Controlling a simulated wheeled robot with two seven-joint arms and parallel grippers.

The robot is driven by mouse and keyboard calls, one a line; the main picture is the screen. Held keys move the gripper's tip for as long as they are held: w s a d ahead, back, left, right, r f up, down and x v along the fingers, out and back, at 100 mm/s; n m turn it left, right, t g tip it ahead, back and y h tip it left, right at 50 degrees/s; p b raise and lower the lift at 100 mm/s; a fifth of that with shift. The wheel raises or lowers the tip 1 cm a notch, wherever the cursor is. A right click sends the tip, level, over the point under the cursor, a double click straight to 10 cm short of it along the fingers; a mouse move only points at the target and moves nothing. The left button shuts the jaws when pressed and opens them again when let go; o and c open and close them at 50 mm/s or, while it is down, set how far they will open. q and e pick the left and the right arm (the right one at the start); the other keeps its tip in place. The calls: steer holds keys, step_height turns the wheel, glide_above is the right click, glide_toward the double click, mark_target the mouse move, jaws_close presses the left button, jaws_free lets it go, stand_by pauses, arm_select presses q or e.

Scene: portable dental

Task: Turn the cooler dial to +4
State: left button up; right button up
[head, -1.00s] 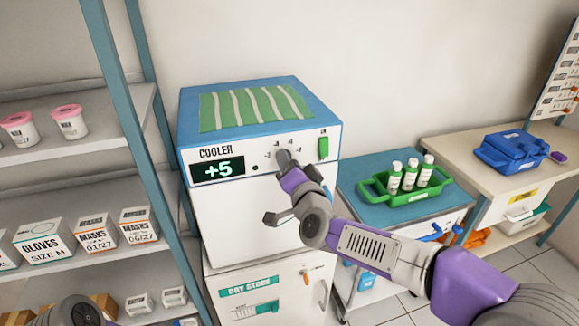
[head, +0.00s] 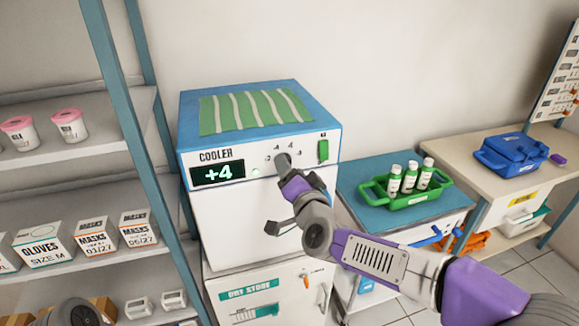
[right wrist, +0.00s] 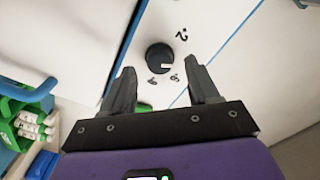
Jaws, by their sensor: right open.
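The cooler (head: 260,220) is a white cabinet with a blue top, and its display (head: 217,173) reads +4. A small green light (head: 255,171) glows beside the display. The dial (right wrist: 159,58) is a round dark knob with a white mark, seen in the right wrist view with printed figures around it. My right gripper (right wrist: 163,84) is open, its two fingers apart just short of the dial, which shows between their tips. In the head view this gripper (head: 273,194) is in front of the panel and largely covers the dial. My left gripper is not seen.
A striped green mat (head: 250,108) lies on the cooler. A green switch (head: 323,150) is right of the dial. The dry store (head: 250,295) is below. A green carrier (head: 408,200) with bottles stands at right, and a shelf rack (head: 115,80) at left.

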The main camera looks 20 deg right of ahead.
steer(key=s+p, duration=0.1)
steer(key=s, duration=0.5)
steer(key=shift+s+d, duration=0.1)
steer(key=s+a+f+n+g+y+p, duration=0.2)
steer(key=f+n+g, duration=0.5)
steer(key=f, duration=2.5)
steer(key=s+a+f+g+p, duration=0.1)
steer(key=s+a+f+g, duration=0.1)
steer(key=s+f+g, duration=0.3)
steer(key=s+a+f+g+y+p, duration=0.1)
steer(key=s+f+g, duration=0.4)
steer(key=s+f, duration=0.6)
steer(key=s+a+p, duration=0.1)
steer(key=s, duration=0.2)
steer(key=shift+a+f+g+y, duration=0.25)
steer(key=shift+g+y, duration=0.05)
